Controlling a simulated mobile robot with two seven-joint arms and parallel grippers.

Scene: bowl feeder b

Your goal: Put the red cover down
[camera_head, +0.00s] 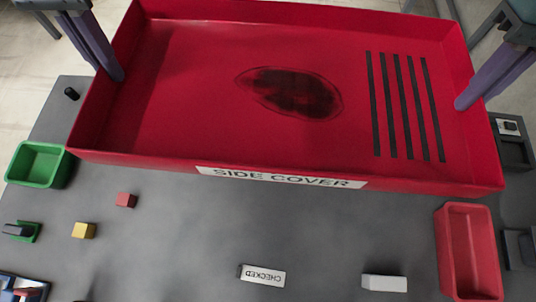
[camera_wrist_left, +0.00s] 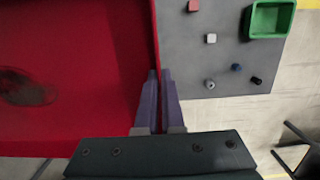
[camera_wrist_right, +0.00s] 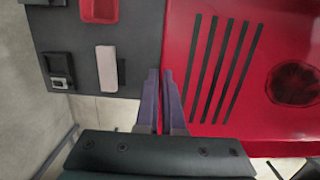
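The red cover (camera_head: 190,85) is a large, shallow, tray-like shape with raised walls, black stripes, a dark smudge and a "SIDE COVER" label. It fills the upper part of the head view and appears to be above the grey table. My left gripper (camera_head: 118,78) is shut on its left wall; the left wrist view shows the fingers (camera_wrist_left: 158,75) at the wall's edge. My right gripper (camera_head: 462,105) is shut on its right wall, and its fingers (camera_wrist_right: 160,75) meet the wall in the right wrist view. The table under the cover is hidden.
A green bin (camera_head: 38,165) is at the left and a red bin (camera_head: 468,250) at the right. A red cube (camera_head: 126,200), a yellow cube (camera_head: 83,230), a "CHECKED" tag (camera_head: 262,275) and a white block (camera_head: 384,283) lie in front. The middle front of the table (camera_head: 200,240) is bare.

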